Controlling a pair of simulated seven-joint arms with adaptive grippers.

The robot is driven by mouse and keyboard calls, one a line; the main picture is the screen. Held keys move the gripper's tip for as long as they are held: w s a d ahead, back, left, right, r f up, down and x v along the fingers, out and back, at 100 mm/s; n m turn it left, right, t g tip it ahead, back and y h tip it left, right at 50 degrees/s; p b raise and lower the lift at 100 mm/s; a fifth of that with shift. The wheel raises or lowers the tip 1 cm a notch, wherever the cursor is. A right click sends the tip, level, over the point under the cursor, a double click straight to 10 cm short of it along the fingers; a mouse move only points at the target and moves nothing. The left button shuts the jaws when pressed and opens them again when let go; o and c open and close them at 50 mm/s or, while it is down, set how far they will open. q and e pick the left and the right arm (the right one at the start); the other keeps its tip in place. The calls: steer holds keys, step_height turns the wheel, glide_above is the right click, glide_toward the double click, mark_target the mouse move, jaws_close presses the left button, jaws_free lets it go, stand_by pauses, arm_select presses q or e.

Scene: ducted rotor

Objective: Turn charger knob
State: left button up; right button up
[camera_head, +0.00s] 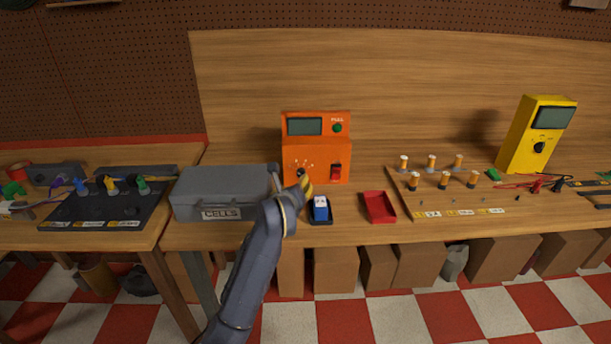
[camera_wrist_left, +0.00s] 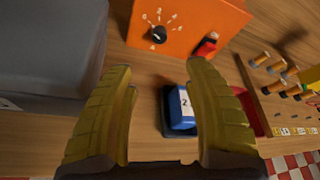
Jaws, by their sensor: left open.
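The orange charger (camera_head: 316,150) stands upright at the middle of the bench, with a screen and a green lamp marked FULL on its upper part. Its black knob (camera_wrist_left: 158,34) sits on the front face, ringed by a dial scale; in the head view my gripper partly covers this area. A red switch (camera_head: 336,172) is to the right of the knob. My left gripper (camera_head: 303,184) is in front of the charger's lower left; in the wrist view its yellow fingers (camera_wrist_left: 160,85) are apart with nothing between them, and the knob lies beyond the fingertips. My right gripper is not in view.
A blue cell block (camera_head: 320,209) sits in a black cradle just below the charger. A grey case marked CELLS (camera_head: 222,192) stands close on the left. A red tray (camera_head: 379,207) and a board with several cells (camera_head: 445,205) lie on the right, with a yellow meter (camera_head: 537,135) beyond.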

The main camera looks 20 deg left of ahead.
mark_target(301, 174)
arm_select(q)
steer(key=x, duration=1.6)
jaws_close()
